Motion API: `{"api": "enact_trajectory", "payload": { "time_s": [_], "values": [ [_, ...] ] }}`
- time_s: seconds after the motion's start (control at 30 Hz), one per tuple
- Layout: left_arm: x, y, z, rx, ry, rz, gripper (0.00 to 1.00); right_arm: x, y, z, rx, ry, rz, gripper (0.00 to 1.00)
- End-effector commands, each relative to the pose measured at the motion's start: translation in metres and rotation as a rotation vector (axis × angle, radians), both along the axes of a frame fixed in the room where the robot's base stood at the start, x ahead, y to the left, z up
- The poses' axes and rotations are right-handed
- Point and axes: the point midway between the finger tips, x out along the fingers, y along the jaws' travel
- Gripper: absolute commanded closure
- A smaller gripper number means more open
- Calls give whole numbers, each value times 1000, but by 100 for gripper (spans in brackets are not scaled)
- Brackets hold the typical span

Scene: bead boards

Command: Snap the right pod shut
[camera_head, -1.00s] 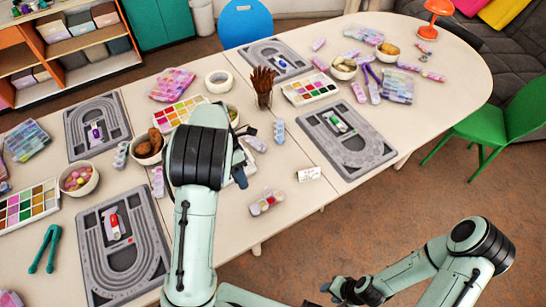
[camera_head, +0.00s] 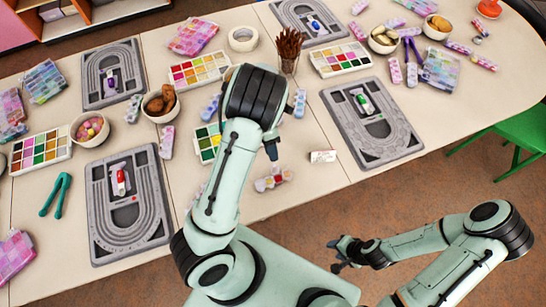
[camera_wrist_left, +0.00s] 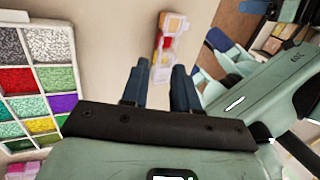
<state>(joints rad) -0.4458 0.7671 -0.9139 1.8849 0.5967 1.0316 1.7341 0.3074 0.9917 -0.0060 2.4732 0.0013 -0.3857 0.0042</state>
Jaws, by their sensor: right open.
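A small clear pod strip (camera_head: 272,180) with red and yellowish contents lies near the table's front edge. In the left wrist view the strip (camera_wrist_left: 166,48) stretches just beyond the fingertips, with a pale section at its far end. Its lids are too small to tell open from shut. My left gripper (camera_head: 271,150) hangs just behind the strip in the head view, its fingers partly hidden by my forearm. My right gripper (camera_head: 342,253) is open and empty, off the table's front.
A white label block (camera_head: 322,156) lies right of the strip, then a grey bead board (camera_head: 372,125). A paint-like bead tray (camera_head: 205,145) is partly behind my left arm. Table around the strip is mostly clear.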

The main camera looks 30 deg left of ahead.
Motion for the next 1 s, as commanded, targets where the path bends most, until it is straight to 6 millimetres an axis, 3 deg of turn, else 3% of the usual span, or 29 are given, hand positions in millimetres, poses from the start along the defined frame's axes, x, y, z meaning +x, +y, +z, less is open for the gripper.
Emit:
{"api": "enact_trajectory", "payload": {
  "time_s": [0.23,0.6,0.63,0.7,1.0],
  "values": [
    [-9,-10,-29,0,2,-1,71,1,0,1,1,-2,1,57],
    [-10,-12,-34,1,-1,0,71,1,0,1,1,-2,1,57],
    [-10,-12,-34,1,-1,0,77,1,0,1,1,-2,1,57],
    [-10,-12,-34,0,0,0,100,1,0,1,1,-2,1,57],
    [-11,-13,-33,5,-5,-1,100,1,0,1,1,-2,1,57]
  ]
}}
